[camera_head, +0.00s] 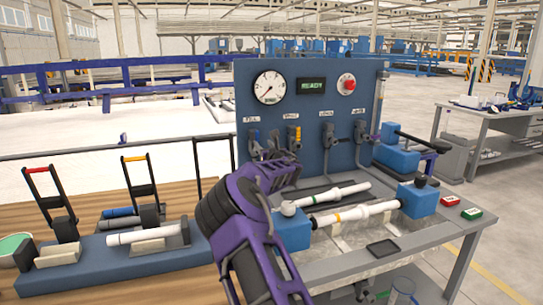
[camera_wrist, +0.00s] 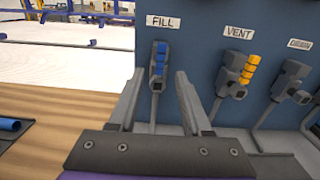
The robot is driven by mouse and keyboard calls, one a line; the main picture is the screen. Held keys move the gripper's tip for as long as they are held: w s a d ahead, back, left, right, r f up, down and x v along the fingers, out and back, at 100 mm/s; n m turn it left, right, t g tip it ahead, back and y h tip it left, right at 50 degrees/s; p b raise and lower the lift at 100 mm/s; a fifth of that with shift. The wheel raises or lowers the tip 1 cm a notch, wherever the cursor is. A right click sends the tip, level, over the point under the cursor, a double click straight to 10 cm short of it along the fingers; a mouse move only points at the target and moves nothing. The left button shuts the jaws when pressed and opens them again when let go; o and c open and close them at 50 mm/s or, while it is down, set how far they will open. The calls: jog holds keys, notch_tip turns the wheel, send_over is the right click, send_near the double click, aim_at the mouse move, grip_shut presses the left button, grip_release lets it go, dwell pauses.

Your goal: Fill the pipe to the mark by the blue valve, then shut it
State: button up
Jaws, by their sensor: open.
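The blue valve (camera_wrist: 160,57) is on the blue panel under a FILL label, its blue handle upright, between and beyond my fingertips in the wrist view. It also shows in the head view (camera_head: 254,141). My gripper (camera_wrist: 159,76) is open and empty, facing it; I see no contact. In the head view my purple arm reaches toward the panel and hides part of its lower left. A white pipe (camera_head: 365,211) with a yellow band lies between two blue clamp blocks on the bench. The water level in it cannot be seen.
A yellow-handled VENT valve (camera_wrist: 246,70) is right of the blue one, with more valves beyond. Above are a gauge (camera_head: 268,87), a READY display (camera_head: 311,86) and a red button (camera_head: 346,84). Another white pipe (camera_head: 345,191) lies behind. A red box (camera_head: 447,200) and green box (camera_head: 472,212) sit at right.

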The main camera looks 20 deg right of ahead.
jog(key=s, duration=0.8)
